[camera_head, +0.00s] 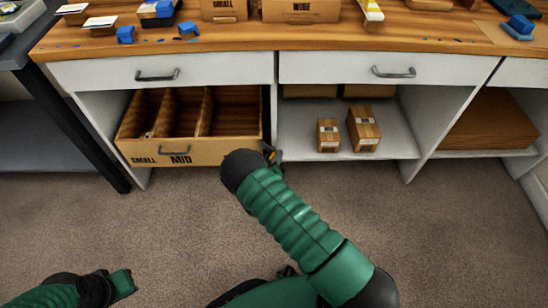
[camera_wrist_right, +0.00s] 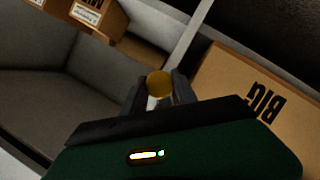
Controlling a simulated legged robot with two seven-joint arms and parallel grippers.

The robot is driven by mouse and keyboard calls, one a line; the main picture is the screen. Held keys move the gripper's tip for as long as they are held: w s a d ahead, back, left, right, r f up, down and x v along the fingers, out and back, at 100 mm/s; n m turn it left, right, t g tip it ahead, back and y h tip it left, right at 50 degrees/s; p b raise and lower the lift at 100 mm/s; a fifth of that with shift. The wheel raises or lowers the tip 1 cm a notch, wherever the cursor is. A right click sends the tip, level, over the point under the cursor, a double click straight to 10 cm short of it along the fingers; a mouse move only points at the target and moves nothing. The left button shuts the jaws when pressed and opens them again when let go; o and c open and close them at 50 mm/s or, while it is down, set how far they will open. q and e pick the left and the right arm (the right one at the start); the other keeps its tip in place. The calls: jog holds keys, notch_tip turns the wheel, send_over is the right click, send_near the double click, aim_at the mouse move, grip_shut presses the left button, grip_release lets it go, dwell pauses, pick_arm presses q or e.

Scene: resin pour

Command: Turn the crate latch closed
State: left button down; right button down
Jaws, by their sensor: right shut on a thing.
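The crate (camera_head: 215,152) is a tan box with dividers, sitting in the left bay of the workbench, its front marked SMALL and MID. In the right wrist view its front (camera_wrist_right: 222,80) shows the word BIG, upside down. The latch is a round yellow-brown knob (camera_wrist_right: 159,84) beside the crate's edge. My right gripper (camera_wrist_right: 156,92) has a dark finger on each side of the knob and is shut on it. In the head view my right gripper (camera_head: 271,155) is mostly hidden by my forearm. My left gripper (camera_head: 125,284) is low at the left; its fingers are unclear.
Closed drawers (camera_head: 165,70) are above. The wooden worktop (camera_head: 240,38) holds blue pieces and boxes. The carpet (camera_head: 170,220) in front is clear.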

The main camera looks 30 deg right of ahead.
jog(key=n, duration=0.1)
jog(key=n+h+b, duration=0.1)
jog(key=n+h, duration=0.1)
jog(key=shift+a+f+n+b, duration=0.25)
jog(key=shift+f+n+b, duration=0.05)
jog(key=shift+f+b, duration=0.05)
jog(key=n+h+b, duration=0.1)
jog(key=n+b, duration=0.1)
jog(key=n, duration=0.2)
jog(key=shift+w+a+h+b, duration=0.1)
jog(key=shift+h+b, duration=0.25)
jog(key=shift+h, duration=0.05)
jog(key=shift+n+t, duration=0.3)
jog(key=c, duration=1)
grip_release()
jog(key=shift+r, duration=0.1)
